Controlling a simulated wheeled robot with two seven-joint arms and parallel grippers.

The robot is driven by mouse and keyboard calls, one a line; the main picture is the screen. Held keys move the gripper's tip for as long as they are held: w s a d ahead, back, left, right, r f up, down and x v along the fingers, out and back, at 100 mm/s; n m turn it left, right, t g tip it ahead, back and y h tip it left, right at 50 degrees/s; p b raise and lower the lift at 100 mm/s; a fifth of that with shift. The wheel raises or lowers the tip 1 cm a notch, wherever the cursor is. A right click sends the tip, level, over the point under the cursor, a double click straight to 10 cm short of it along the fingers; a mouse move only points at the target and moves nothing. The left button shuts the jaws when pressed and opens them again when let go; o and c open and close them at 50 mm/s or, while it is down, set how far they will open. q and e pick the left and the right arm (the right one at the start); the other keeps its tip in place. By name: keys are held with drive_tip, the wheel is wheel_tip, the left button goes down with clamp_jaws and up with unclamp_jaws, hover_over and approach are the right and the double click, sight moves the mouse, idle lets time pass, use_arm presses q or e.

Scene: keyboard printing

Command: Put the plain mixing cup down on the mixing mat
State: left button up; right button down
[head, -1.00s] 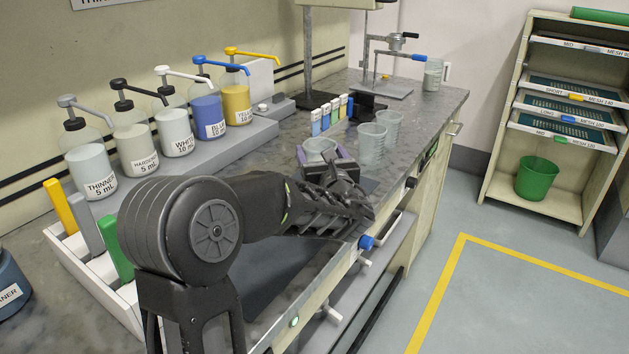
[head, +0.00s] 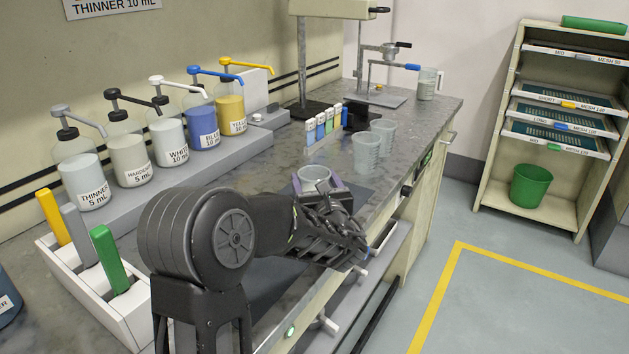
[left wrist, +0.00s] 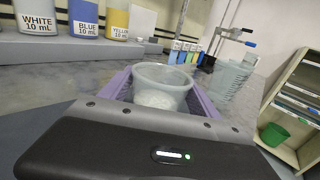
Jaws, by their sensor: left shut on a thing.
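The plain mixing cup (head: 314,174) is a small translucent cup, upright between the purple-lined fingers of my left gripper (head: 318,184). The left gripper is shut on it. The left wrist view shows the cup (left wrist: 163,88) between the two purple fingers, with whitish content or base visible through its wall. The dark mixing mat (head: 268,285) lies on the bench near its front edge, partly hidden by my left arm. The cup is over or beside the mat's far part; I cannot tell whether its base touches. My right gripper is not in view.
Two clear cups (head: 367,153) stand beyond the held cup, near small coloured bottles (head: 322,127). Pump bottles (head: 170,135) line the back left. A white holder (head: 112,308) with coloured-handled tools stands at the left front. A metal stand (head: 378,95) is at the far end.

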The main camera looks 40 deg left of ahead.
use_arm(q)
drive_tip(key=o, duration=1.6)
drive_tip(key=shift+o, duration=0.2)
drive_tip(key=shift+d, duration=0.1)
drive_tip(key=v, duration=1.2)
drive_tip(key=shift+r, duration=0.1)
